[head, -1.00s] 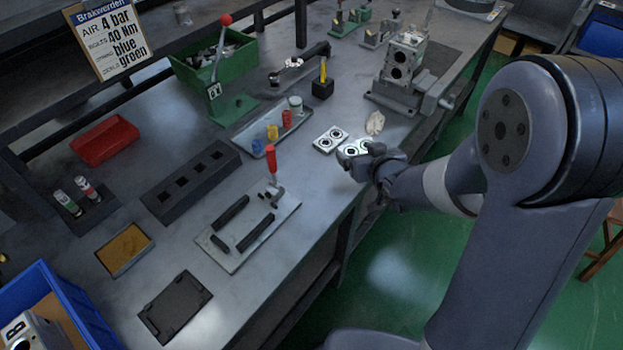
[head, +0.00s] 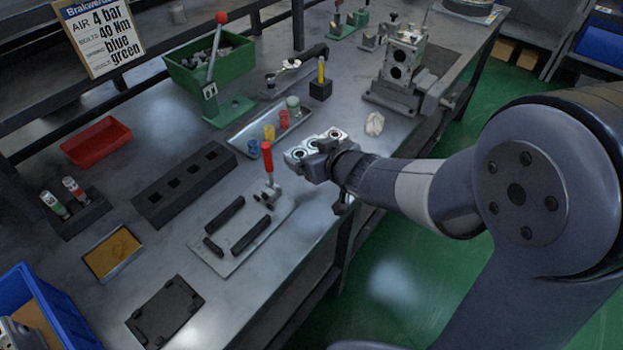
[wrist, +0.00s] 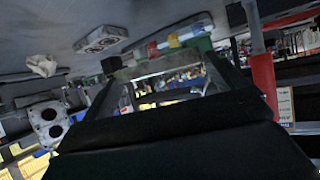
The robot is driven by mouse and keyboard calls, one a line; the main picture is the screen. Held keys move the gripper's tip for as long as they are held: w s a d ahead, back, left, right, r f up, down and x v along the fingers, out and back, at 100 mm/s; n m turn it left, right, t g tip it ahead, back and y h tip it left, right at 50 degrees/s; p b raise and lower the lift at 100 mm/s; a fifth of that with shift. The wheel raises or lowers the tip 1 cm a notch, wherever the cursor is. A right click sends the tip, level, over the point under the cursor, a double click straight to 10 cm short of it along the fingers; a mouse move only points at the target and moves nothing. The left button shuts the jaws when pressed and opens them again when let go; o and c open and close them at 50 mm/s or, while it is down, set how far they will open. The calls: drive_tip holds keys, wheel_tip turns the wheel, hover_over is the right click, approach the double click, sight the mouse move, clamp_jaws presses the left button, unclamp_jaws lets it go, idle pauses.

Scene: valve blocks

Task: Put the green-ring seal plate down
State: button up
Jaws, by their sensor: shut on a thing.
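My gripper (head: 318,158) is shut on a pale seal plate (head: 298,154), held above the bench near its front edge. The plate's round openings face up, but its ring colour is hard to make out in the head view now. A second pale plate (head: 334,133) lies on the bench just behind the gripper, partly hidden by it. That plate also shows apart from the gripper in the wrist view (wrist: 100,38). In the wrist view the dark gripper parts fill the lower middle and the held plate is not clearly seen.
A fixture with a red-handled clamp (head: 267,160) and black bars stands left of my gripper. Behind it is a tray (head: 240,141) with coloured cylinders. A white crumpled cloth (head: 374,123) and a metal valve block (head: 402,60) are to the right. Bare bench shows near the front edge.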

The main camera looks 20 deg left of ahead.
wheel_tip(320, 180, down, 8)
drive_tip(key=b, duration=0.2)
drive_tip(key=shift+r+b, duration=0.25)
drive_tip(key=shift+b, duration=0.1)
drive_tip(key=shift+f, duration=0.15)
drive_tip(key=o, duration=1)
drive_tip(key=shift+f, duration=0.1)
